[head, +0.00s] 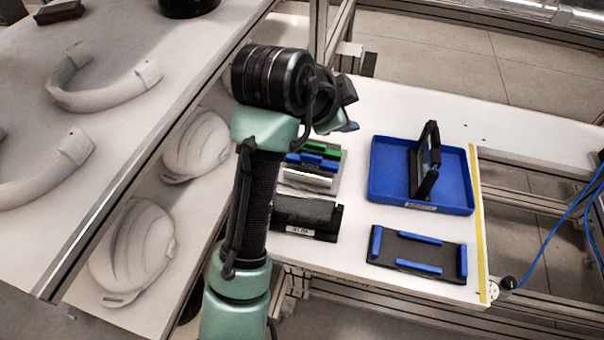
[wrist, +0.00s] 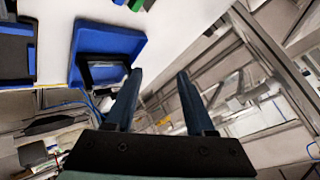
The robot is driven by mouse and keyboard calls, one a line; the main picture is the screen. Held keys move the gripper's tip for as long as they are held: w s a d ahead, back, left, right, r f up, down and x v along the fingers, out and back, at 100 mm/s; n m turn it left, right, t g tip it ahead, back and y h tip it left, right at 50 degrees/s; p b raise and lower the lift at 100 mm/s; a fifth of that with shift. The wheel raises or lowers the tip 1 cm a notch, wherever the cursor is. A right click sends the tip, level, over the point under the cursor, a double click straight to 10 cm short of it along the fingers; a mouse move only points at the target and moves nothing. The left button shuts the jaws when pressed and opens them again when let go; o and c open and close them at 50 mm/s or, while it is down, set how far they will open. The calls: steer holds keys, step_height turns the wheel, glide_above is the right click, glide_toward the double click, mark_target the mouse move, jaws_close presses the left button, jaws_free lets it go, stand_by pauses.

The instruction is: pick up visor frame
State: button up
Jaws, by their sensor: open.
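A black rectangular frame (head: 428,163), which looks like the visor frame, stands upright in a blue tray (head: 460,200) on the right part of the white bench. In the wrist view the frame (wrist: 86,76) shows at the near edge of the blue tray (wrist: 112,40), left of my fingers. My gripper (head: 346,108) is above the bench, left of the tray and apart from the frame. In the wrist view my gripper (wrist: 160,74) is open, with nothing between its fingers. My arm hides part of the bench.
A black fixture with blue bars (head: 417,255) lies in front of the tray. A holder with green, blue and white pieces (head: 312,168) and a black block (head: 308,216) stand left of it. White helmet shells (head: 133,250) and curved white pieces (head: 105,92) lie at the left.

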steer(key=s+a+m+g+p, duration=0.2)
steer(key=s+a+g+p, duration=0.1)
steer(key=s+g+p, duration=0.15)
steer(key=m+g+p, duration=0.3)
steer(key=g+p, duration=0.1)
steer(key=p, duration=0.1)
glide_toward(322, 200)
steer(key=d+f, duration=0.1)
steer(key=d, duration=0.1)
steer(key=shift+a+f+y, duration=0.15)
steer(key=shift+f+y, duration=0.25)
steer(key=shift+f, duration=0.05)
steer(key=b+x, duration=0.1)
steer(key=x, duration=0.5)
steer(key=shift+f, duration=0.3)
steer(key=shift+x, duration=3)
steer(key=shift+s, duration=0.1)
jaws_close()
